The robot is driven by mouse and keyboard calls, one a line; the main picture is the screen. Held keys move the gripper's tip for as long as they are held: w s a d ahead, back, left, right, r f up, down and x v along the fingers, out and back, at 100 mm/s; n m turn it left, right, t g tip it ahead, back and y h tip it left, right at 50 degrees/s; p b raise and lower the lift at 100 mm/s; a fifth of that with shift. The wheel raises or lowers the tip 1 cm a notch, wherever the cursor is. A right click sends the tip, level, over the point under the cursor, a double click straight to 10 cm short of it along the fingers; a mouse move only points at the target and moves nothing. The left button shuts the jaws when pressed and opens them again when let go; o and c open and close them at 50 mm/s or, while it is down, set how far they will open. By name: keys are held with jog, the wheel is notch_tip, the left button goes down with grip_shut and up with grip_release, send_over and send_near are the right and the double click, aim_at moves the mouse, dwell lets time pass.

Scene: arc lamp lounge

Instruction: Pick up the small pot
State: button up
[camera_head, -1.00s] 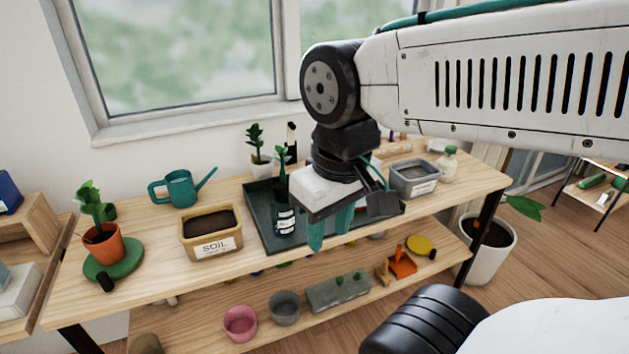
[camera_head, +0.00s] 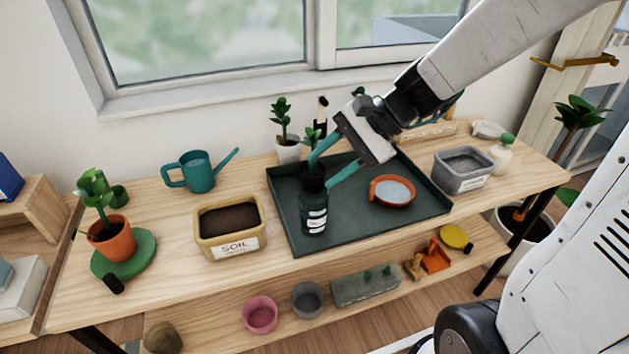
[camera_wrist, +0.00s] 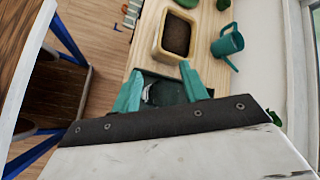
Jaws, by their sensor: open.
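A small dark pot (camera_head: 313,179) with a leafy green plant stands on the dark green tray (camera_head: 360,230). It lines up with a dark bottle (camera_head: 314,222) with a white label, and I cannot tell clearly where one ends and the other begins. My gripper (camera_head: 320,172) is open, its teal fingers pointing down-left at the dark pot and plant. I cannot tell whether they touch it. In the wrist view, the tray and a white-marked dark thing, perhaps the bottle (camera_wrist: 148,97), show between the fingers (camera_wrist: 161,70). The pot is not clear there.
A soil box (camera_head: 229,241), teal watering can (camera_head: 197,176) and terracotta pot (camera_head: 114,241) stand left of the tray. A white potted plant (camera_head: 288,152) is behind. An orange dish (camera_head: 393,191) lies on the tray. Pink (camera_head: 260,316) and grey (camera_head: 307,300) pots sit on the lower shelf.

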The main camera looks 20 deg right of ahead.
jog(key=w+d+f+m+t+y, duration=0.1)
jog(key=w+d+f+m+t, duration=0.25)
jog(key=w+m, duration=0.35)
jog(key=m+t+h, duration=0.1)
jog(key=m+t, duration=0.3)
jog(key=m, duration=0.4)
send_near(312, 171)
jog(key=w+r, duration=0.1)
jog(key=w, duration=0.2)
jog(key=x, duration=0.5)
jog(key=a+x, duration=0.1)
jog(key=x, duration=0.2)
jog(key=shift+s+r, duration=0.3)
jog(key=shift+r, duration=0.05)
grip_shut()
